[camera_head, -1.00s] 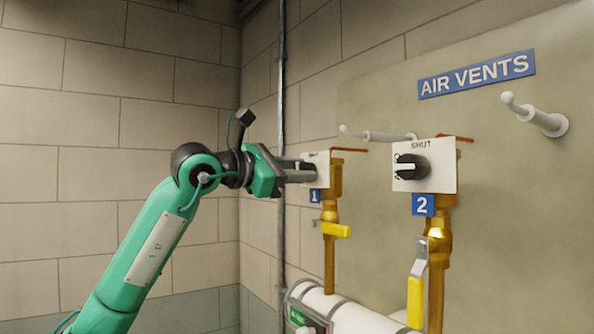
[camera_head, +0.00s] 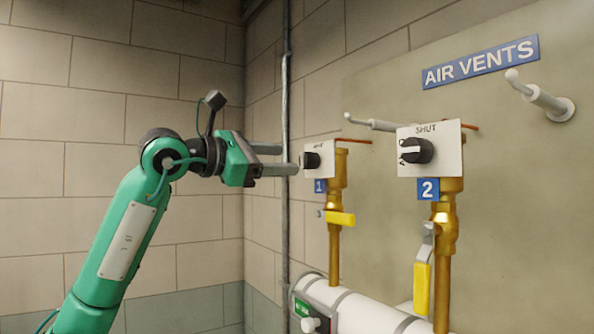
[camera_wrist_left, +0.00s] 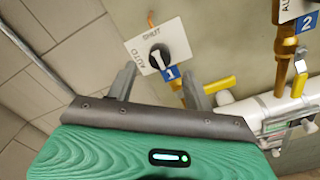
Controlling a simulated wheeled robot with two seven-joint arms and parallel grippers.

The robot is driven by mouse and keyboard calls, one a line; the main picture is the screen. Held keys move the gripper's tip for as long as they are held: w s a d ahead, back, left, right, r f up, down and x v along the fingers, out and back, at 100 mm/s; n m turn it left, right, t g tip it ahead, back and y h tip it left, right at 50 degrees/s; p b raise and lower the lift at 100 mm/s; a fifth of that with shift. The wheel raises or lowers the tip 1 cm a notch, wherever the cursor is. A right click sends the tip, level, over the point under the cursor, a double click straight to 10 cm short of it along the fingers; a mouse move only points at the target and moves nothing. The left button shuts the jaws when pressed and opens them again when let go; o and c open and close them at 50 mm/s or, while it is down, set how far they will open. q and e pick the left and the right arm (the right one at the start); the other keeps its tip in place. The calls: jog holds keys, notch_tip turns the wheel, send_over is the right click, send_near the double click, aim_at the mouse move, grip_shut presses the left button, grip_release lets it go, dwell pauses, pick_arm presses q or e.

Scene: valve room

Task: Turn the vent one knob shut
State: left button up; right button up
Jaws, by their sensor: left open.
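The vent one knob (camera_head: 312,161) is black and round, on a white plate (camera_head: 325,150) above a blue "1" label (camera_head: 320,186). My left gripper (camera_head: 290,159) is open, just left of the knob and apart from it, with nothing between its fingers. In the left wrist view the knob (camera_wrist_left: 158,57) shows beyond the fingers, on a plate marked SHUT and AUTO. A white pointer line shows on the knob, but I cannot tell for sure which mark it faces. My right gripper is not in view.
A second black knob (camera_head: 416,151) sits on the vent two plate to the right. White pegs (camera_head: 375,124) stick out of the wall. Brass pipes with yellow levers (camera_head: 340,218) run down to a white pipe (camera_head: 365,313). A grey conduit (camera_head: 286,100) stands behind the gripper.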

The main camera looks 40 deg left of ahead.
pick_arm(q)
jog(key=b+v, duration=0.2)
jog(key=v, duration=0.6)
